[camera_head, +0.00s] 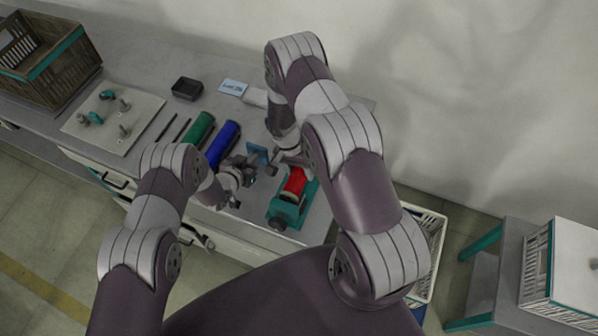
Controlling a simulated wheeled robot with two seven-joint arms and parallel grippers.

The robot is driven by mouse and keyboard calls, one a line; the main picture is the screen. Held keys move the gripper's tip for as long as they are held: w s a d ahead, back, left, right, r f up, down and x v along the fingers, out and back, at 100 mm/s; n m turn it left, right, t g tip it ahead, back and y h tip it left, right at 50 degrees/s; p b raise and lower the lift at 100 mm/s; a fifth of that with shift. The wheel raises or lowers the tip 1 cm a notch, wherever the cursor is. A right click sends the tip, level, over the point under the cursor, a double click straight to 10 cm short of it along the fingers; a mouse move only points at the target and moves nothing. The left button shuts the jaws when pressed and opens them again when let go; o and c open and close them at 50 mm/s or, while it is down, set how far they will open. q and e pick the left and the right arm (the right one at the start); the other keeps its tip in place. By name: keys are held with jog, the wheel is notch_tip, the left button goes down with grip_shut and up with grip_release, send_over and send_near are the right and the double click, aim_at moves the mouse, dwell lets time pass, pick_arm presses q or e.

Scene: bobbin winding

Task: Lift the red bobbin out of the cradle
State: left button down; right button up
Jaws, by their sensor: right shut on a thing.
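The red bobbin (295,182) lies in the teal cradle (284,211) near the table's front edge, and I cannot tell whether it is clear of its seat. My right gripper (290,161) reaches down from the back and is shut on the bobbin's far end, which is partly hidden by the gripper. My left gripper (242,177) is just left of the cradle, apart from the bobbin. Its fingers are too small and cluttered to show whether they are open.
A blue roll (222,146) and a green roll (198,129) lie left of my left gripper. A pegged board (112,118), a black tray (187,88), a white card (233,87) and a brown crate (45,62) stand farther left. A white basket (432,235) stands below right.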

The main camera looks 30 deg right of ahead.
pick_arm(q)
jog(key=shift+w+r, duration=0.1)
jog(key=shift+r, duration=0.1)
pick_arm(e)
jog(key=shift+s+d+r+v, duration=0.1)
jog(key=shift+s+d+v, duration=0.15)
jog(key=shift+v, duration=1.15)
jog(key=shift+s+d+r+v, duration=0.1)
jog(key=shift+s+d+v, duration=0.15)
jog(key=shift+v, duration=1.15)
jog(key=shift+s+d+r+v, duration=0.15)
jog(key=shift+s+v, duration=0.1)
jog(key=shift+v, duration=1.2)
jog(key=shift+f, duration=0.15)
pick_arm(q)
jog(key=shift+s+a+f, duration=0.15)
jog(key=shift+s+a, duration=2.2)
jog(key=shift+a, duration=0.3)
jog(key=v, duration=1.2)
jog(key=shift+s+f, duration=0.1)
